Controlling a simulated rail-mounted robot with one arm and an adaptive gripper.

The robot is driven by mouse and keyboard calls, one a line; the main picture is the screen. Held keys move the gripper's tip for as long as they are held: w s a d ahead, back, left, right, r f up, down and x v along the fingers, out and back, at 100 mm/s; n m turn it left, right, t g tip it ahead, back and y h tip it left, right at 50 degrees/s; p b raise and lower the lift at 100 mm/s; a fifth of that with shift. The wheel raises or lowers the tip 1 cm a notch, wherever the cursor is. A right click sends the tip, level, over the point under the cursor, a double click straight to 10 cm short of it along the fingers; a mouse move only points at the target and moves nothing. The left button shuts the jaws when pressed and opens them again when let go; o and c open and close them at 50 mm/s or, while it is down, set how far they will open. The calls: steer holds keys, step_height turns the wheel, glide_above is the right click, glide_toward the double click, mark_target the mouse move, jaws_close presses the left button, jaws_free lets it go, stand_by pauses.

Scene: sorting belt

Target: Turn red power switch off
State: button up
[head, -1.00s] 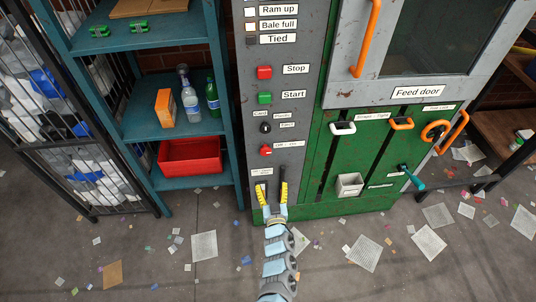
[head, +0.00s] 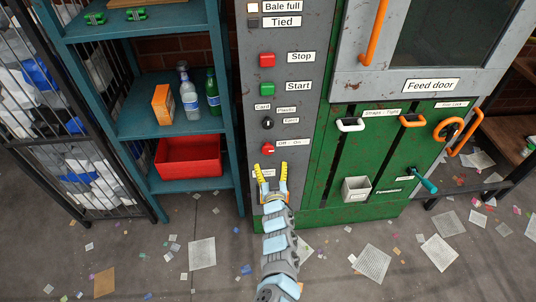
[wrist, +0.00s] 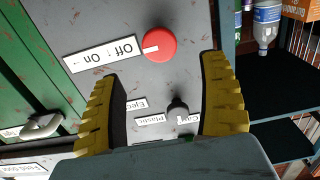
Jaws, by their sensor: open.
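The red power switch (head: 267,149) is a round red knob on the grey control panel, left of a white "Off - On" label (head: 292,142). In the wrist view the knob (wrist: 159,45) shows large, with a pale pointer line turned toward the label (wrist: 100,54). My gripper (head: 270,169) has yellow ribbed fingers and is open and empty, just below the knob in the head view. In the wrist view its two fingertips (wrist: 162,67) stand apart, with the knob beyond and between them. I see no contact with the knob.
Above the switch are a black selector knob (head: 267,123), a green Start button (head: 267,89) and a red Stop button (head: 267,60). Right are the green door panel's handles (head: 350,125). Left is a teal shelf (head: 160,118) with a red bin (head: 190,157).

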mark_target(268, 150)
steer(key=shift+w+a+f+b, duration=0.1)
steer(key=shift+w+a+b, duration=0.05)
steer(key=shift+w+b, duration=1.2)
steer(key=shift+w+a+f+b, duration=0.1)
steer(key=shift+w+a+b, duration=0.05)
steer(key=shift+w+b, duration=1.2)
steer(key=shift+w+a+b, duration=0.15)
steer(key=shift+w+b, duration=0.8)
steer(key=shift+b, duration=0.7)
steer(key=shift+w+r+b, duration=0.2)
steer(key=shift+w+b, duration=0.45)
steer(key=shift+w, duration=0.05)
steer(key=shift+c, duration=0.3)
steer(key=c, duration=1.1)
